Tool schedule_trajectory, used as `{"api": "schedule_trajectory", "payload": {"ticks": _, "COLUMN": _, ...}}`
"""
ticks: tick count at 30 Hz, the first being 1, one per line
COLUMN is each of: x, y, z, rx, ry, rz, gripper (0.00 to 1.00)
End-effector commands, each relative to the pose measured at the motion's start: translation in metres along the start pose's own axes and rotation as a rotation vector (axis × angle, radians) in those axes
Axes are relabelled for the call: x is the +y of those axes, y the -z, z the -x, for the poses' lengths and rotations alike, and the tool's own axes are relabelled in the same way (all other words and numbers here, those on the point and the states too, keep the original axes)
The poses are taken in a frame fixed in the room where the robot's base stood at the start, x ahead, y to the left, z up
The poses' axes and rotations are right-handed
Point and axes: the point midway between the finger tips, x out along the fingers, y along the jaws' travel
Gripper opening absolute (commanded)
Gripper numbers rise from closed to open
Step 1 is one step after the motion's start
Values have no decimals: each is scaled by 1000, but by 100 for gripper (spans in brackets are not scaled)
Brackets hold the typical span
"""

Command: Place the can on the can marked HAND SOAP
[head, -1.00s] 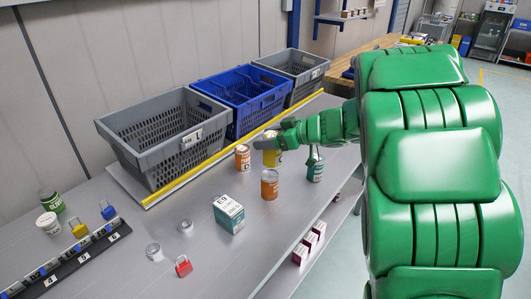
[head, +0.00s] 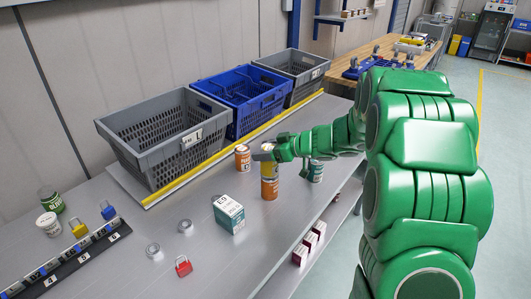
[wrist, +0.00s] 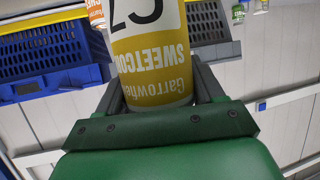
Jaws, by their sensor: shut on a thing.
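My gripper (head: 264,155) is shut on a yellow can (head: 268,171), which shows between the two fingers in the wrist view (wrist: 155,65) with the lettering SWEETCORN upside down. In the head view the yellow can is directly above an orange can (head: 269,189) on the bench, their edges meeting in the picture. I cannot tell whether they touch. Another orange-and-white can (head: 242,158) stands behind to the left, and a teal can (head: 316,171) stands to the right, partly behind my arm. The HAND SOAP lettering is too small to read on any can.
A teal-and-white box (head: 229,213) stands left of the orange can. Grey (head: 160,135) and blue (head: 240,98) crates line the bench's back behind a yellow strip.

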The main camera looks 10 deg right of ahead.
Motion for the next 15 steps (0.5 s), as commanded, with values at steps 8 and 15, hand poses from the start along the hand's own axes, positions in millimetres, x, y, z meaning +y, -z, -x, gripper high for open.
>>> {"api": "schedule_trajectory", "payload": {"ticks": 8, "x": 0, "y": -8, "z": -3, "rx": -2, "ry": -1, "rz": 0, "gripper": 17}}
{"api": "schedule_trajectory", "payload": {"ticks": 15, "x": 0, "y": -10, "z": -4, "rx": -1, "ry": -1, "rz": 0, "gripper": 70}}
